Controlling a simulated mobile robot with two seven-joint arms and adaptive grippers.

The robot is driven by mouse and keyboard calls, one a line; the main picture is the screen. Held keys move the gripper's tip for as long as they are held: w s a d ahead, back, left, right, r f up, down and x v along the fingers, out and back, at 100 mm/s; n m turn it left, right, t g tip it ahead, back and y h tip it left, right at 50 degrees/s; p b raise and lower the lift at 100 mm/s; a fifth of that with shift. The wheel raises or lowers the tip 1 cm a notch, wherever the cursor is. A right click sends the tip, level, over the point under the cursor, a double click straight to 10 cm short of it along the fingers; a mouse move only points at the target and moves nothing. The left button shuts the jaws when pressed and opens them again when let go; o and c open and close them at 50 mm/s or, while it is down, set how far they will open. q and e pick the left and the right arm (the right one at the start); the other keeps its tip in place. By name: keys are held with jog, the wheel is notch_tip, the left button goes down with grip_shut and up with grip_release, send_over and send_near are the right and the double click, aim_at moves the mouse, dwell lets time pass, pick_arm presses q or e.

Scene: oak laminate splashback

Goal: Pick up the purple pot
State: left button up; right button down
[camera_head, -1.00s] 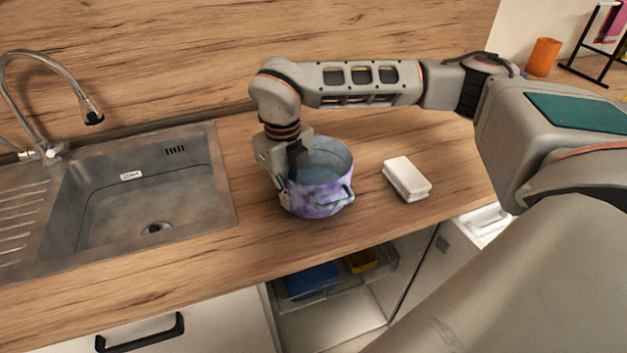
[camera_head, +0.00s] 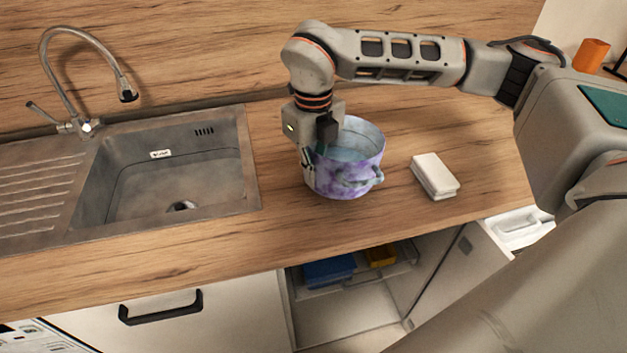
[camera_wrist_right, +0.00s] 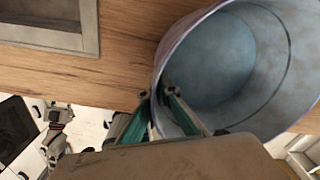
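The purple pot (camera_head: 352,182), mottled purple and blue-grey with side handles, is at the worktop's middle, right of the sink. It looks empty and slightly tilted. My right gripper (camera_head: 314,158) reaches down at its left rim. In the right wrist view, the gripper's fingers (camera_wrist_right: 155,92) are close on both sides of the pot's wall (camera_wrist_right: 161,62), one inside and one outside, and look shut on it. The inner finger is partly hidden by the rim in the head view. I cannot tell whether the pot's base is clear of the worktop.
The sink (camera_head: 165,185) with its tap (camera_head: 85,125) is on the left. A white block (camera_head: 435,176) lies just right of the pot. Below is an open cupboard with a blue box (camera_head: 328,270) and a yellow item (camera_head: 381,255). The wooden worktop (camera_head: 290,235) before the pot is free.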

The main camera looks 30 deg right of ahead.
pick_arm(q)
jog(key=shift+r, duration=0.1)
pick_arm(e)
notch_tip(320, 180, up, 17)
jog(key=shift+f, duration=0.15)
dwell(0.9)
